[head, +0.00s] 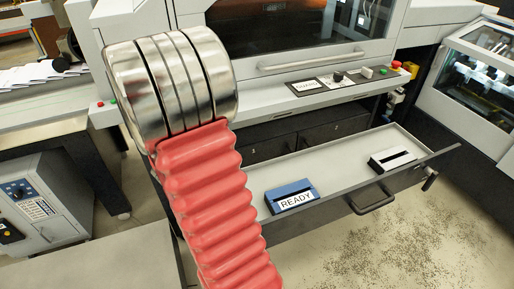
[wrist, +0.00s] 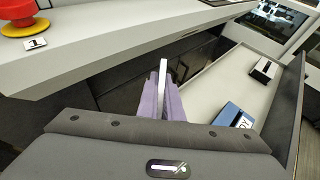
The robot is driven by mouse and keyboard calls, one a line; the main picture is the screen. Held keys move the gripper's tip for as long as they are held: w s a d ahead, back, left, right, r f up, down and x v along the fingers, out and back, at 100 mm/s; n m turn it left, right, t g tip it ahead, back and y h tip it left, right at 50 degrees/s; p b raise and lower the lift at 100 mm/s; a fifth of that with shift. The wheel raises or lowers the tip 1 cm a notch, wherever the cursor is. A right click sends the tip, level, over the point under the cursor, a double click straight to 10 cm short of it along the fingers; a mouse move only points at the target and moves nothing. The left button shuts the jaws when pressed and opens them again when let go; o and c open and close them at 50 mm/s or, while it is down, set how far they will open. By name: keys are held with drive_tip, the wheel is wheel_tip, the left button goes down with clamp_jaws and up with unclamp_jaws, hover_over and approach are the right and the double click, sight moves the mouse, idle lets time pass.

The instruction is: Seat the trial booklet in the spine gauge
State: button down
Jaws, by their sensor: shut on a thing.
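In the wrist view my gripper (wrist: 163,90) points away from the camera, its two purple fingers shut on a thin pale upright piece, which looks like the trial booklet (wrist: 163,70) seen edge-on. Only its narrow edge shows. A blue block (head: 290,187) with a READY label and a dark slot sits in the open drawer; it also shows in the wrist view (wrist: 233,114), right of my gripper. A white block (head: 392,160) with a dark slot lies farther right in the drawer, and also in the wrist view (wrist: 265,69). Neither is labelled as the spine gauge. The booklet is apart from both.
The pale drawer (head: 340,163) has a raised rim and a dark front handle (head: 372,200). Its floor between the blocks is clear. The machine front with a control panel (head: 335,82) stands behind it. A red emergency button (wrist: 18,12) is at upper left in the wrist view.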

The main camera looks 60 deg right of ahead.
drive_tip(key=w+a+n+t+y, duration=0.1)
drive_tip(key=w+a+n+t, duration=0.35)
drive_tip(key=w+a, duration=0.6)
drive_tip(key=w+a+n+t+y, duration=0.2)
drive_tip(key=w+a+n, duration=0.1)
drive_tip(key=a, duration=0.7)
drive_tip(key=w+a+n+t+y, duration=0.3)
drive_tip(key=w+a, duration=0.1)
drive_tip(key=a, duration=0.7)
drive_tip(key=w+a+r+n+t+y, duration=0.1)
drive_tip(key=w+a+n+t+y, duration=0.2)
drive_tip(key=a, duration=0.8)
drive_tip(key=shift+w+n, duration=0.45)
drive_tip(key=shift+w, duration=0.35)
